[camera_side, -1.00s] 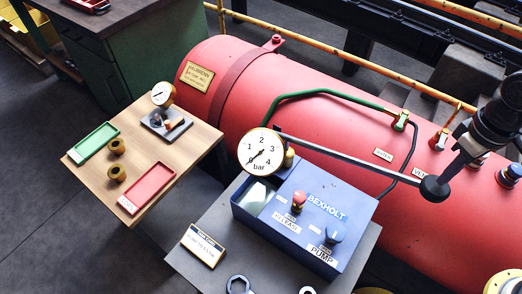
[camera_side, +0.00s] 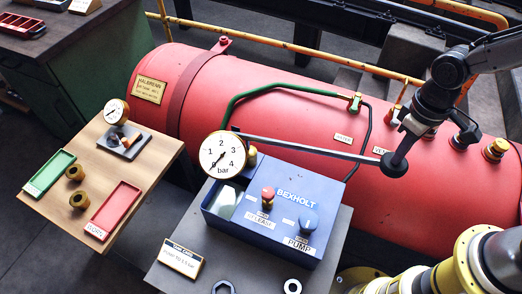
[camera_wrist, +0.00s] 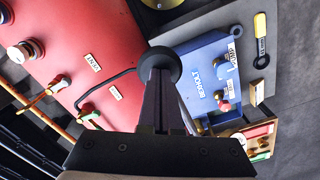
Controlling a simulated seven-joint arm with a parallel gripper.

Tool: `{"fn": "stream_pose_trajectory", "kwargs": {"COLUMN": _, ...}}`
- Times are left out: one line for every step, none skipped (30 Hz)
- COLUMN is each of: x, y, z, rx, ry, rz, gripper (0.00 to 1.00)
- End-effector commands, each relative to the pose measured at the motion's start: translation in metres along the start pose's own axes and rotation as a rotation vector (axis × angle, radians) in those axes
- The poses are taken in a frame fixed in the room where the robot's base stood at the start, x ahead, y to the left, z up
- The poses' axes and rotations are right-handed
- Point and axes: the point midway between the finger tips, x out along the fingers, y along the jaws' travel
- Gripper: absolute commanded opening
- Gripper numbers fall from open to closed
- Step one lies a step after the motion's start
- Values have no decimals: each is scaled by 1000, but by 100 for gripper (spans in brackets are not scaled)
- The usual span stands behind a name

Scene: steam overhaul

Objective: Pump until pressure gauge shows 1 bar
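The pressure gauge (camera_side: 222,152) is white-faced in a gold rim and stands at the back corner of the blue pump box (camera_side: 255,238). Its needle points down and left, close to 0. A long grey lever (camera_side: 310,149) runs from behind the gauge rightward to a round black knob (camera_side: 392,168). The knob also shows in the wrist view (camera_wrist: 170,55). My gripper (camera_side: 400,153) reaches it from above right; its fingers (camera_wrist: 161,82) are close together at the knob and appear shut on it. The box carries a red RELEASE knob (camera_side: 267,194) and a blue PUMP knob (camera_side: 309,221).
A red boiler (camera_side: 290,105) with valves and a green pipe (camera_side: 270,91) lies behind the lever. A wooden table (camera_side: 140,163) at left holds a green tray (camera_side: 50,172), a red tray (camera_side: 115,208), brass fittings and a small gauge (camera_side: 116,111). A task card (camera_side: 181,257) stands before the box.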

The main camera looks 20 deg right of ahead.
Motion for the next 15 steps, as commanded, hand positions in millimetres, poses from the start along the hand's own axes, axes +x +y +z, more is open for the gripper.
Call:
{"fn": "stream_pose_trajectory", "kwargs": {"x": 3, "y": 0, "z": 0, "rx": 0, "ry": -1, "rz": 0, "gripper": 0}}
{"fn": "stream_pose_trajectory", "kwargs": {"x": 5, "y": 0, "z": 0, "rx": 0, "ry": -2, "rz": 0, "gripper": 0}}
{"fn": "stream_pose_trajectory", "kwargs": {"x": 8, "y": 0, "z": 0, "rx": 0, "ry": -2, "rz": 0, "gripper": 0}}
{"fn": "stream_pose_trajectory", "kwargs": {"x": 11, "y": 0, "z": 0, "rx": 0, "ry": -2, "rz": 0, "gripper": 0}}
{"fn": "stream_pose_trajectory", "kwargs": {"x": 14, "y": 0, "z": 0, "rx": 0, "ry": -3, "rz": 0, "gripper": 0}}
{"fn": "stream_pose_trajectory", "kwargs": {"x": 18, "y": 0, "z": 0, "rx": 0, "ry": -2, "rz": 0, "gripper": 0}}
{"fn": "stream_pose_trajectory", "kwargs": {"x": 21, "y": 0, "z": 0, "rx": 0, "ry": -2, "rz": 0, "gripper": 0}}
{"fn": "stream_pose_trajectory", "kwargs": {"x": 24, "y": 0, "z": 0, "rx": 0, "ry": -2, "rz": 0, "gripper": 0}}
{"fn": "stream_pose_trajectory", "kwargs": {"x": 28, "y": 0, "z": 0, "rx": 0, "ry": -2, "rz": 0, "gripper": 0}}
{"fn": "stream_pose_trajectory", "kwargs": {"x": 32, "y": 0, "z": 0, "rx": 0, "ry": -3, "rz": 0, "gripper": 0}}
{"fn": "stream_pose_trajectory", "kwargs": {"x": 34, "y": 0, "z": 0, "rx": 0, "ry": -2, "rz": 0, "gripper": 0}}
{"fn": "stream_pose_trajectory", "kwargs": {"x": 38, "y": 0, "z": 0, "rx": 0, "ry": -1, "rz": 0, "gripper": 0}}
{"fn": "stream_pose_trajectory", "kwargs": {"x": 41, "y": 0, "z": 0, "rx": 0, "ry": -1, "rz": 0, "gripper": 0}}
{"fn": "stream_pose_trajectory", "kwargs": {"x": 44, "y": 0, "z": 0, "rx": 0, "ry": -1, "rz": 0, "gripper": 0}}
{"fn": "stream_pose_trajectory", "kwargs": {"x": 48, "y": 0, "z": 0, "rx": 0, "ry": -1, "rz": 0, "gripper": 0}}
